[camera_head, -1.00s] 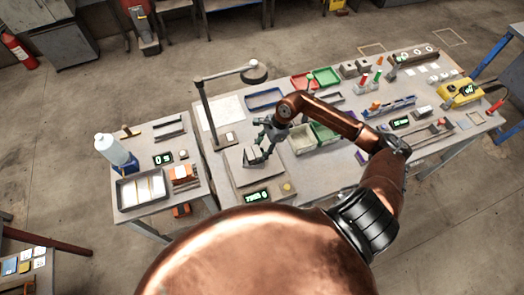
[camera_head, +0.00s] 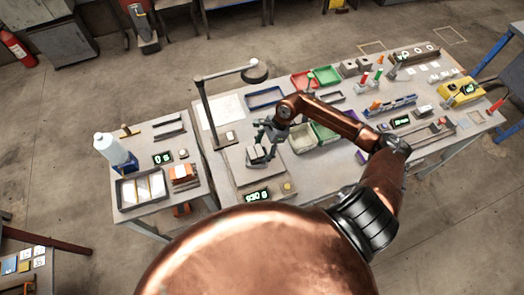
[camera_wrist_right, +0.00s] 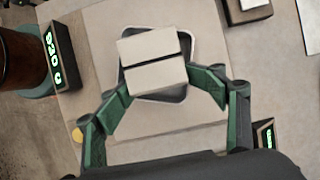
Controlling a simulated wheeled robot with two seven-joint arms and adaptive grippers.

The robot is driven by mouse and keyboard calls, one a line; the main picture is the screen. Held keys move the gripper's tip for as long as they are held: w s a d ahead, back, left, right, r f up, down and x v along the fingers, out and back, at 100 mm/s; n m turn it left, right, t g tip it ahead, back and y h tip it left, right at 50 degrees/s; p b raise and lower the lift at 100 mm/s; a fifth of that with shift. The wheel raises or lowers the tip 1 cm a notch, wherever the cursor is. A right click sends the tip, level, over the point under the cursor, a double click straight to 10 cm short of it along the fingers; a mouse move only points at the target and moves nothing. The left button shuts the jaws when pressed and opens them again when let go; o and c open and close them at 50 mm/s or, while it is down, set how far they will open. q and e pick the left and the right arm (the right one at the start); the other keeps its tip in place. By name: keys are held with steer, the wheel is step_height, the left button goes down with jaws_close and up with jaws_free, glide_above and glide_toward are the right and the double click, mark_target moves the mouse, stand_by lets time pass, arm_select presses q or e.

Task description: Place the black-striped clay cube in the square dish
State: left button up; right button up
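The pale clay cube (camera_wrist_right: 155,75) with a black stripe across it sits over the square dish (camera_wrist_right: 172,26) in the right wrist view. The dish's grey rim shows around it; whether the cube touches the dish floor is hidden. My right gripper (camera_wrist_right: 156,82) has one finger at each side of the cube, with the fingertips against its sides. In the head view my right gripper (camera_head: 262,146) and the cube (camera_head: 257,154) are over the scale plate. My left gripper is not in view.
The scale's display (camera_head: 257,196) is lit and seems to read 930 g. A lamp post (camera_head: 208,115) stands left of the scale. Green (camera_head: 325,132), red (camera_head: 303,80) and blue (camera_head: 265,98) trays lie behind and to the right. A side table with a bottle (camera_head: 114,150) stands at left.

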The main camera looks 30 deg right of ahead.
steer(key=shift+s, duration=0.1)
steer(key=shift+r+p, duration=0.3)
steer(key=shift+p, duration=0.1)
steer(key=shift+r+p, duration=0.35)
steer(key=shift+p, duration=0.05)
steer(key=w+b+v, duration=0.1)
steer(key=b+v, duration=0.1)
steer(key=v, duration=1)
steer(key=shift+s+b, duration=0.35)
steer(key=shift+b, duration=0.05)
